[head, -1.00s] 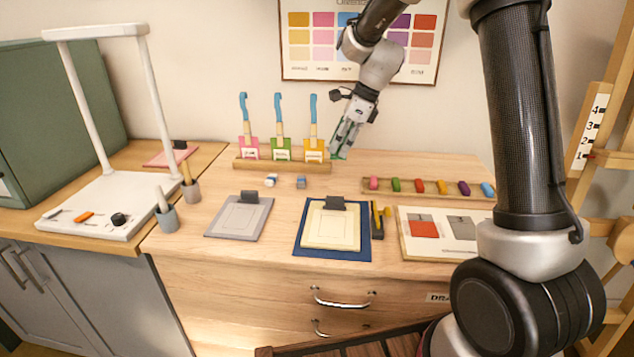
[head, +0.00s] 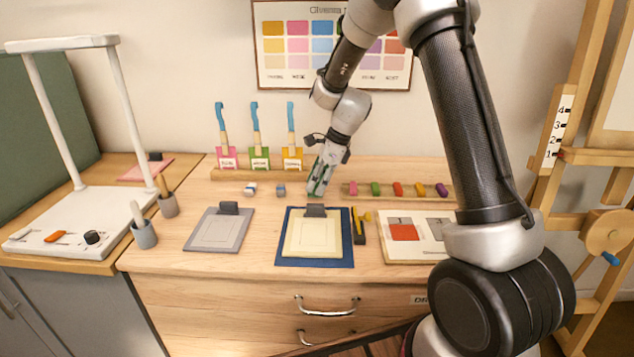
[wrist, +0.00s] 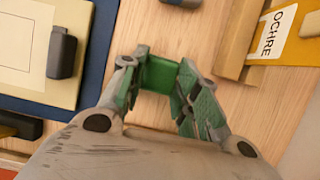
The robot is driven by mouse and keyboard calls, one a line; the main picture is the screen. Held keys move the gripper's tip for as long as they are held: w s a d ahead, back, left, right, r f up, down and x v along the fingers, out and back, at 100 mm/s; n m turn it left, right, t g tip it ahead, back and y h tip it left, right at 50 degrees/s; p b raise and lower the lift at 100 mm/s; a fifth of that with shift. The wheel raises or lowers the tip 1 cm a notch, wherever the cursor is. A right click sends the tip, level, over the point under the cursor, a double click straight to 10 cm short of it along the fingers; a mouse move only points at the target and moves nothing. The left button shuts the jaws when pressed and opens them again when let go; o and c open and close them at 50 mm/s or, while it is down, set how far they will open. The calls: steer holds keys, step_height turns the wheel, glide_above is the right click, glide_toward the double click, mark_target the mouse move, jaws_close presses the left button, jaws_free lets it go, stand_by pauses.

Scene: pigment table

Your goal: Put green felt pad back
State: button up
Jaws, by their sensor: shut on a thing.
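My gripper (head: 317,190) is over the table, just behind the clip of the cream board, between the small blocks and the colour-stick rack. It is shut on the green felt pad (wrist: 159,75), a small green block held between its fingertips in the wrist view (wrist: 160,85). In the head view the pad is mostly hidden by the fingers. The fingers' inner sides also look green. I cannot tell whether the pad touches the table.
The cream board (head: 312,236) lies on a blue mat (head: 285,258) in front of my gripper. A wooden rack (head: 235,174) with brush cards stands behind left. Two small blocks (head: 281,190) lie left. A colour-stick rack (head: 430,191) is right; a grey board (head: 205,241) is front left.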

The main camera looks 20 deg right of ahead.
steer(key=shift+f, duration=0.15)
steer(key=o, duration=0.9)
steer(key=v, duration=1.2)
steer(key=s+d+r+n+t+h, duration=0.1)
steer(key=s+d+r+n, duration=0.1)
steer(key=s+r+n, duration=0.45)
steer(key=s+d+r+n+h, duration=0.1)
steer(key=s+d+r+n, duration=0.2)
steer(key=s, duration=0.6)
steer(key=s+d+n, duration=0.1)
steer(key=s+n, duration=0.3)
steer(key=s, duration=0.1)
steer(key=s+d+n+t+h, duration=0.1)
steer(key=s+d+n, duration=0.1)
steer(key=s+n, duration=0.2)
steer(key=s+d+n+h, duration=0.1)
steer(key=s+n, duration=0.3)
steer(key=s, duration=0.4)
steer(key=shift+d+f+t, duration=0.35)
steer(key=shift+d+t, duration=0.05)
steer(key=shift+d, duration=0.15)
